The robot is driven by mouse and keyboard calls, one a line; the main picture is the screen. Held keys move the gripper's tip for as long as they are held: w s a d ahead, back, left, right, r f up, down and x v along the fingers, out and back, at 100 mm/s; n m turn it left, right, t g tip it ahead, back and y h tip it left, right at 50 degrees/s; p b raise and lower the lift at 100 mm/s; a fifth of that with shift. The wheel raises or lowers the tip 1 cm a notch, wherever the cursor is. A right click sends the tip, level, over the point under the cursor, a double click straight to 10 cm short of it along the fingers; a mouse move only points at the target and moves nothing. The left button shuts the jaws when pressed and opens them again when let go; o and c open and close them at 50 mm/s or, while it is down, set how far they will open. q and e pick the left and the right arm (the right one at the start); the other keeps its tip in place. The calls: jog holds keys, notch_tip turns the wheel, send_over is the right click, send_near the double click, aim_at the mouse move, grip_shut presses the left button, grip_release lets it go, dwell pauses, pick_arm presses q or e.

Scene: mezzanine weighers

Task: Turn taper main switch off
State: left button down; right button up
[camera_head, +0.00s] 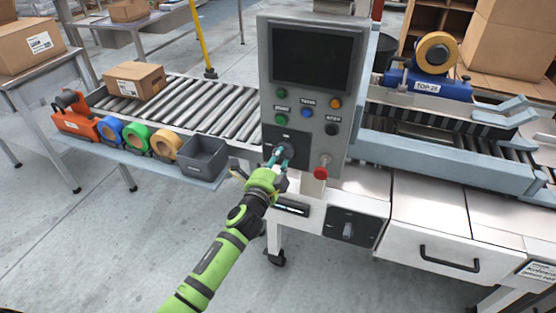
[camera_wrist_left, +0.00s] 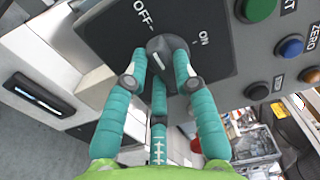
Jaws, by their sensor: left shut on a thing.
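The white line on the knob slants up and left, toward the OFF side. My left gripper (camera_wrist_left: 160,80) has its teal fingers around the knob and is shut on it. In the head view, my left gripper (camera_head: 277,160) reaches the dark plate (camera_head: 300,140) low on the grey control panel (camera_head: 267,85); the fingers partly hide the knob there. My right gripper is in neither view.
A red button (camera_head: 321,170) sticks out beside the plate. Coloured buttons (camera_head: 308,103) sit above it. Another rotary switch (camera_head: 347,231) is on the lower cabinet. A grey bin (camera_head: 204,158) and tape rolls (camera_head: 138,138) stand on a shelf left of the gripper.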

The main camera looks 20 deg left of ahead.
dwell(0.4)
pick_arm(q)
jog(key=c, duration=1)
grip_release()
jog(key=s, duration=1.2)
jog(key=shift+a, duration=0.2)
